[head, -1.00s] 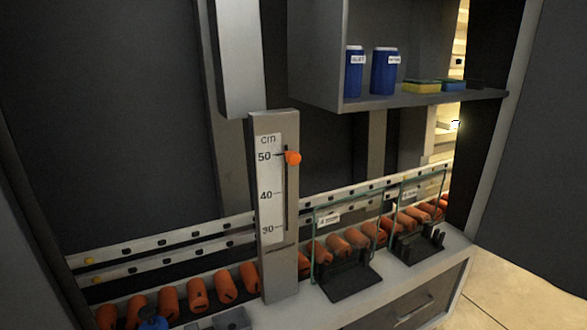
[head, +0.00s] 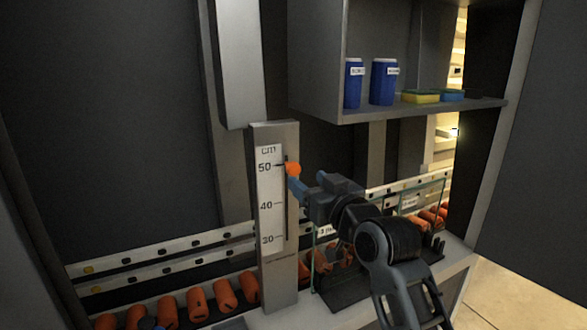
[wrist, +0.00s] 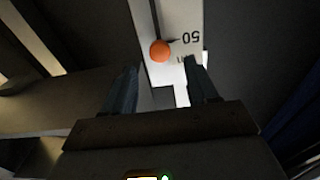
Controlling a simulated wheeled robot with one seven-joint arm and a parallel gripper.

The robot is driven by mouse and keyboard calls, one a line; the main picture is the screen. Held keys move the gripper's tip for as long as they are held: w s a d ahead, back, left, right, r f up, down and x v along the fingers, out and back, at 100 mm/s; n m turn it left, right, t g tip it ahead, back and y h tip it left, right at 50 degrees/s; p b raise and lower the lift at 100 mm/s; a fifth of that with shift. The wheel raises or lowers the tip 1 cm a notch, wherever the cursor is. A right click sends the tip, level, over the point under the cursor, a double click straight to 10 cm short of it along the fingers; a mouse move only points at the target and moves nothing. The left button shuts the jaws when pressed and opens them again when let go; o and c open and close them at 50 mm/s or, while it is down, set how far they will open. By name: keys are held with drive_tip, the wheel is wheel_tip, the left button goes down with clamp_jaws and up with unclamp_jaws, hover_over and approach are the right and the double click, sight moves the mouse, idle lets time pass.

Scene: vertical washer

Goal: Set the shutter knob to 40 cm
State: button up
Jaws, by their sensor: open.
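The orange shutter knob (head: 292,169) sits in a vertical slot on a grey post with a white cm scale (head: 270,205). The knob is level with the 50 mark, well above the 40 mark. My gripper (head: 308,184) is open just right of the knob, its fingers pointing at the post. In the wrist view the scale is upside down, and the knob (wrist: 160,51) lies ahead of the fingertips, roughly between their lines. The fingers of my gripper (wrist: 163,75) are apart with nothing between them.
A shelf (head: 420,108) with blue containers (head: 383,82) and sponges (head: 421,97) is at the upper right. Orange rollers (head: 196,304) and white rails (head: 160,250) run behind the post. Glass panes on dark stands are partly hidden behind my arm.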

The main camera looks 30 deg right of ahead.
sight(295, 169)
drive_tip(key=w+p, duration=0.1)
drive_tip(key=w, duration=0.7)
drive_tip(key=shift+r, duration=0.2)
clamp_jaws()
idle(0.4)
